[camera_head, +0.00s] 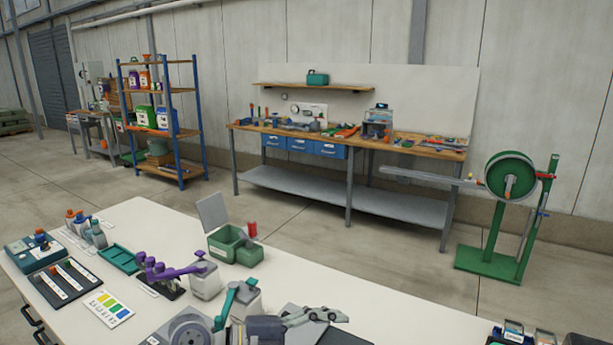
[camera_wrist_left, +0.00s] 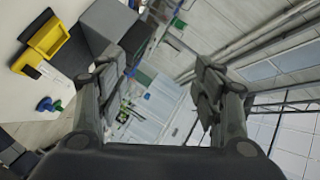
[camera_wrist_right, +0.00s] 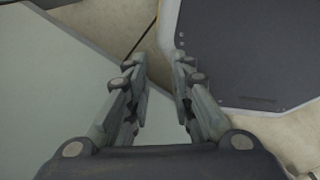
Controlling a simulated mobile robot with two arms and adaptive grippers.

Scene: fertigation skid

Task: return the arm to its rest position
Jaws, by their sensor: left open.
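My left gripper (camera_head: 322,315) shows low in the head view, above the near side of the white table (camera_head: 150,225), with its fingers pointing right. In the left wrist view its fingers (camera_wrist_left: 160,85) are wide apart with nothing between them. My right gripper is not seen in the head view. In the right wrist view its fingers (camera_wrist_right: 160,80) stand apart with a narrower gap and nothing between them. A pale flat surface, bare floor and a dark panel (camera_wrist_right: 255,50) lie beyond them.
Dark items (camera_head: 515,332) lie at the lower right. A yellow bin (camera_wrist_left: 45,38) shows in the left wrist view.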

